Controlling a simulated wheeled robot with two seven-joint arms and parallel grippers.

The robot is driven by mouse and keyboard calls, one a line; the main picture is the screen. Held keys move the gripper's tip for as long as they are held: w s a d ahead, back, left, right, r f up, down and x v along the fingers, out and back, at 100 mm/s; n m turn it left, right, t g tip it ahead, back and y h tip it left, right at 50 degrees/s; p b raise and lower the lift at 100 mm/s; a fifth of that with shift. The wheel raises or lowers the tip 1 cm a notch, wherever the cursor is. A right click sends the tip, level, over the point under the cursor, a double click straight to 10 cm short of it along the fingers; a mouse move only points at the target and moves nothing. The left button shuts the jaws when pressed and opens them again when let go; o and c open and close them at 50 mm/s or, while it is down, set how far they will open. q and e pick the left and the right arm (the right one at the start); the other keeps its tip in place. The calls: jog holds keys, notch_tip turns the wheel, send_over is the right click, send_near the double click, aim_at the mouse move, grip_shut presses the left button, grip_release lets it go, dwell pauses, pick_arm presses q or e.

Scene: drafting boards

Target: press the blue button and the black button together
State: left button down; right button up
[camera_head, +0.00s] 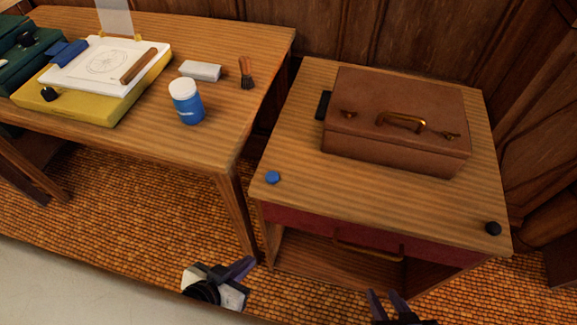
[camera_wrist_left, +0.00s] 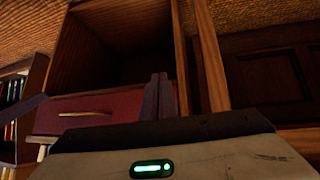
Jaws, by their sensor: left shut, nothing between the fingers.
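The blue button (camera_head: 273,177) is a small round cap at the front left corner of the small wooden table (camera_head: 290,130). The black button (camera_head: 492,228) sits at its front right corner. My left gripper (camera_head: 250,262) is shut and empty, in front of and below the blue button, apart from it. Its fingers (camera_wrist_left: 158,95) show together in the left wrist view. My right gripper (camera_head: 381,293) is at the bottom edge of the head view, its two fingers apart and empty. It is in front of the table, left of and below the black button. Neither button shows in the left wrist view.
A brown case (camera_head: 398,120) with a brass handle lies on the small table, behind the buttons. Under the tabletop is a red drawer (camera_head: 310,228) with a brass handle. The desk at left holds a blue-and-white jar (camera_head: 186,102), a brush (camera_head: 246,73) and a drawing board.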

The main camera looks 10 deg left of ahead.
pick_arm(q)
notch_tip(320, 180, up, 25)
jog(key=n+g+h+p, duration=0.1)
jog(key=g+h+p, duration=0.25)
jog(key=p, duration=0.45)
send_over(267, 178)
jog(key=shift+t+h, duration=0.45)
jog(key=shift+f, duration=0.1)
notch_tip(267, 178, down, 7)
jog(key=b, duration=0.5)
jog(key=shift+f, duration=0.75)
